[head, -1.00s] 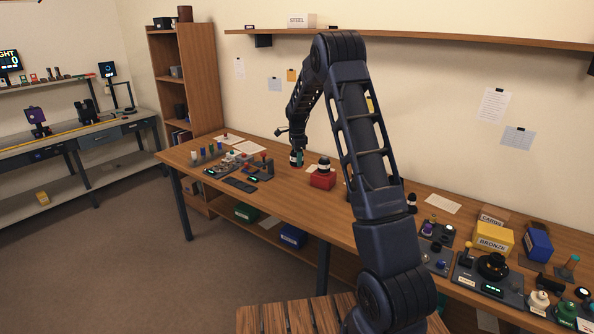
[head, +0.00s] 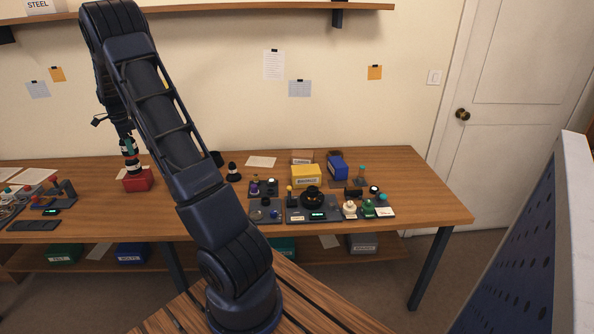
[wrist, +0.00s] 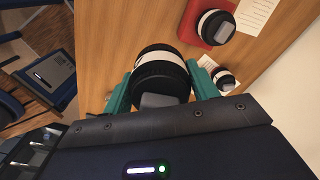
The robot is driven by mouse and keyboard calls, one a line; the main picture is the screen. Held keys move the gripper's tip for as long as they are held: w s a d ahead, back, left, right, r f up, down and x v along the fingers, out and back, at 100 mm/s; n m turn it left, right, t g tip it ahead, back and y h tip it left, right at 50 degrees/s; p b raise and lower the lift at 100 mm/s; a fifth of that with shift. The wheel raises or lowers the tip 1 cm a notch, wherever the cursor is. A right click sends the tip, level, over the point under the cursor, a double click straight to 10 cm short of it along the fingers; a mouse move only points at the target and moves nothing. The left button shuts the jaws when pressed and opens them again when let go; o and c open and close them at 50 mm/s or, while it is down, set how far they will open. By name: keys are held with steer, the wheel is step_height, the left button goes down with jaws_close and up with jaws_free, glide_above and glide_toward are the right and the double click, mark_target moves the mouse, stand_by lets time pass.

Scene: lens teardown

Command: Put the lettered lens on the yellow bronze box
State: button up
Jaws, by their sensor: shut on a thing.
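My gripper (head: 128,143) is shut on a black lens with a white band (wrist: 160,75), held between its teal fingers in the wrist view. A grey patch shows on the lens; I can read no lettering. In the head view the held lens appears in front of the red box (head: 138,182). Another black-and-white lens (wrist: 215,27) stands on that red box, apart from the held one. The yellow bronze box (head: 306,177) is on the table far to the right of my gripper, with nothing visible on its top.
A blue box (head: 338,167) and a cardboard-coloured box (head: 302,157) stand behind the bronze box. A dark device (head: 311,200) and several small parts are in front. Another black-and-white lens (head: 233,172) stands on the table. A white door (head: 520,100) is at right.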

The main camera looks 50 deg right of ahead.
steer(key=s+d+r+m, duration=0.1)
steer(key=s+d+m, duration=0.3)
steer(key=d, duration=0.8)
steer(key=s+d+r+m, duration=0.1)
steer(key=s+d+m, duration=0.1)
steer(key=s+d, duration=0.7)
steer(key=s+d+r+m, duration=0.2)
steer(key=s+d+m, duration=0.15)
steer(key=d, duration=1.05)
steer(key=m, duration=1)
glide_above(306, 169)
step_height(306, 169, down, 17)
steer(key=shift+f, duration=0.2)
steer(key=shift+a+f, duration=0.1)
steer(key=shift+f, duration=0.1)
steer(key=shift+s+f, duration=0.1)
steer(key=shift+f, duration=0.2)
